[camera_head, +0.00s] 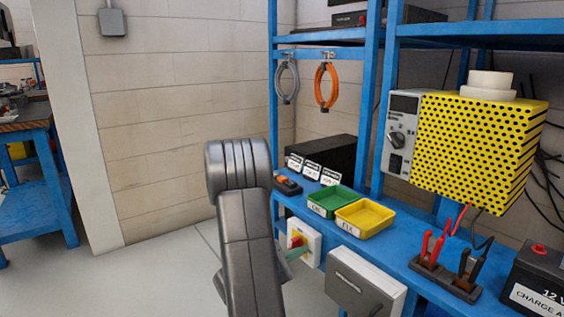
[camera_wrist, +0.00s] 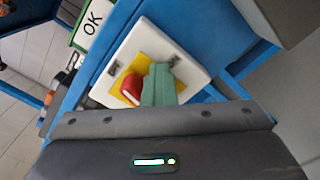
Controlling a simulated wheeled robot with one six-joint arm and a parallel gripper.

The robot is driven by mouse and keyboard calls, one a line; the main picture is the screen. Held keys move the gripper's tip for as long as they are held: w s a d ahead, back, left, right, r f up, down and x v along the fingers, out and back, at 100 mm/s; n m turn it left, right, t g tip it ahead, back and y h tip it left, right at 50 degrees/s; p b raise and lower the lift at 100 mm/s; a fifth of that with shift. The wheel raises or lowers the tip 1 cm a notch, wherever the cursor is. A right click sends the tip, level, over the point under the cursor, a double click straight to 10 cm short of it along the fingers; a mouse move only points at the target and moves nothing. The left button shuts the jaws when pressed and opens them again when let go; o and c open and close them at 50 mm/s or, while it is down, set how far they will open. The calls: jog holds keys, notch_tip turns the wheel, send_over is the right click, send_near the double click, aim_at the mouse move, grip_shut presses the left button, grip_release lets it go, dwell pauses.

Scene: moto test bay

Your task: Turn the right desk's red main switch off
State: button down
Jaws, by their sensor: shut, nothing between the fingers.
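The red main switch (camera_head: 297,241) sits on a yellow patch of a white box on the front of the blue desk. In the wrist view the red knob (camera_wrist: 130,88) and the white box (camera_wrist: 143,38) show close up, tilted in the picture. My gripper (camera_head: 297,254) is shut and empty, its green fingertips just below the red knob in the head view. In the wrist view the shut green fingers (camera_wrist: 160,85) lie right beside the knob and cover part of the yellow patch. I cannot tell whether they touch the knob.
On the desk stand a green tray (camera_head: 318,211) and a yellow tray (camera_head: 373,229). A grey box (camera_head: 357,291) hangs on the desk front right of the switch. A yellow perforated unit (camera_head: 470,145) is above. The floor (camera_head: 165,275) at left is clear.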

jog(key=shift+w+a+r, duration=0.15)
jog(key=shift+a, duration=0.2)
dwell(0.3)
jog(key=f+b+v, duration=0.1)
jog(key=b+v, duration=0.2)
jog(key=v, duration=0.5)
jog(key=shift+d, duration=0.2)
dwell(0.5)
jog(key=p+x, duration=0.1)
jog(key=x, duration=0.5)
jog(key=shift+d, duration=0.25)
jog(key=shift+f, duration=0.15)
dwell(0.4)
